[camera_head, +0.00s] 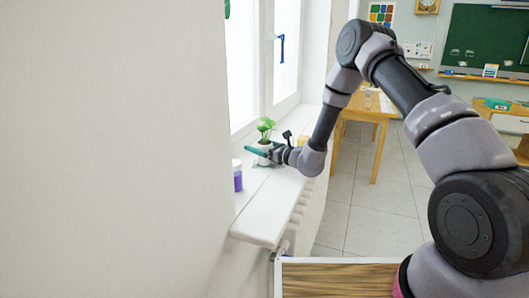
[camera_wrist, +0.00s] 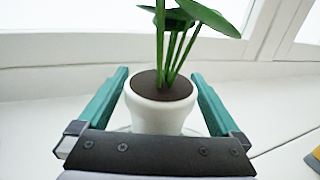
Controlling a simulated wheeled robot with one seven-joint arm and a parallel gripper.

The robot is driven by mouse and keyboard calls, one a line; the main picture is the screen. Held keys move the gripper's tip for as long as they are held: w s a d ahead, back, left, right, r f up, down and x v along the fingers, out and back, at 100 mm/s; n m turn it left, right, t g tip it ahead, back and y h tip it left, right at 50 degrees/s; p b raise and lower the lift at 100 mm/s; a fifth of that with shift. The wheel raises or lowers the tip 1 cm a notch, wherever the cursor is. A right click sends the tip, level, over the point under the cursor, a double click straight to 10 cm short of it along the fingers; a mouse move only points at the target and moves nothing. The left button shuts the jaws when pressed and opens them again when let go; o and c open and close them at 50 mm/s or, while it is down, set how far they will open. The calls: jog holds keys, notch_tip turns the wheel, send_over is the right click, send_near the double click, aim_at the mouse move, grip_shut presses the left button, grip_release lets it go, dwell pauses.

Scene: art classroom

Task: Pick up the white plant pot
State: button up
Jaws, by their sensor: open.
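The white plant pot (camera_wrist: 160,112) holds dark soil and a green plant with thick stems and broad leaves. It stands upright on the white windowsill (camera_head: 262,222), close to the window. In the wrist view my gripper (camera_wrist: 160,80) is open, with one teal finger on each side of the pot. A gap shows between each finger and the pot's wall. In the head view the plant (camera_head: 266,128) rises above my gripper (camera_head: 258,152), which partly covers the pot. The pot's lower part is hidden in the wrist view by the gripper's dark body.
A jar with purple contents (camera_head: 237,176) stands on the sill in front of the pot. A yellow object (camera_head: 303,141) lies on the sill beyond my gripper, and a yellow-and-grey thing (camera_wrist: 314,158) shows at the wrist view's right edge. The window frame is close behind the plant.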

jog(key=shift+a, duration=0.1)
grip_shut()
jog(key=shift+r, duration=0.15)
